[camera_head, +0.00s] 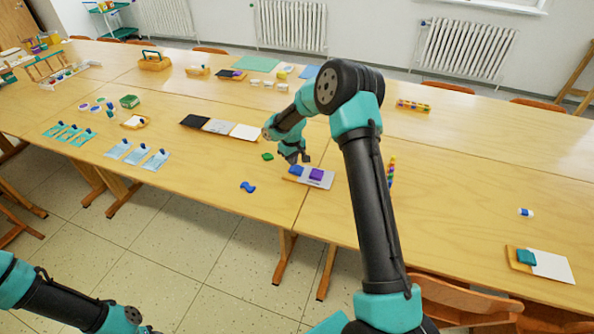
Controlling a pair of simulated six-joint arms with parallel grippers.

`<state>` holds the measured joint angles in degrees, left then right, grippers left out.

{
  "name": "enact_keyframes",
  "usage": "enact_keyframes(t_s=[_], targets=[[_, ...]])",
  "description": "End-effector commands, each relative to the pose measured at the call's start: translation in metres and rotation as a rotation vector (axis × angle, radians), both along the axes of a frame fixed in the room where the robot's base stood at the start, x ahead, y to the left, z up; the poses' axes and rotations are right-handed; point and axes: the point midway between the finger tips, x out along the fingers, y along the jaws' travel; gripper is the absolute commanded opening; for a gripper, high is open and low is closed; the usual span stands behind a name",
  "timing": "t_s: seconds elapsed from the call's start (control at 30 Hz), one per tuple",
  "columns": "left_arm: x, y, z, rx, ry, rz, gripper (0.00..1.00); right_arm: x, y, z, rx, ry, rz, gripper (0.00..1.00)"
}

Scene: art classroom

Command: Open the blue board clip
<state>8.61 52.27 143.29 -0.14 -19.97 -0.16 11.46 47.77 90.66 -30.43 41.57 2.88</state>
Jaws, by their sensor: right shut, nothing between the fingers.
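A small blue piece, which looks like the blue board clip (296,170), sits at the left end of a small grey-white board (325,181) near the table's front edge. A purple block (316,174) lies on the same board, just right of it. My right gripper (298,159) points down just behind the blue piece. It is shut and empty, and its fingertips are small and dark here. I cannot tell whether they touch the clip, or whether the clip is open. Part of my left arm shows at the bottom left, but its gripper is outside the picture.
A blue bow-shaped piece (248,187) and a green piece (267,156) lie left of the board. A striped stick (391,172) is to the right, beyond my right arm. A wooden board with a teal clip (526,257) lies far right. The table between is mostly clear.

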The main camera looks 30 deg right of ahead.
Motion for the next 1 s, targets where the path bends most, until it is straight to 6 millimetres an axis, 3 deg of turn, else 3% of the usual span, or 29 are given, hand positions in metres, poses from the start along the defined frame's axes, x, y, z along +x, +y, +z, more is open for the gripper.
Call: enact_keyframes(t_s=[1.0], targets=[[0.0000, 0.0000, 0.0000, 0.000, 0.000, 0.000, 0.43, 0.0000, 0.0001, -0.0054, 0.000, 0.000, 0.000, 0.00]])
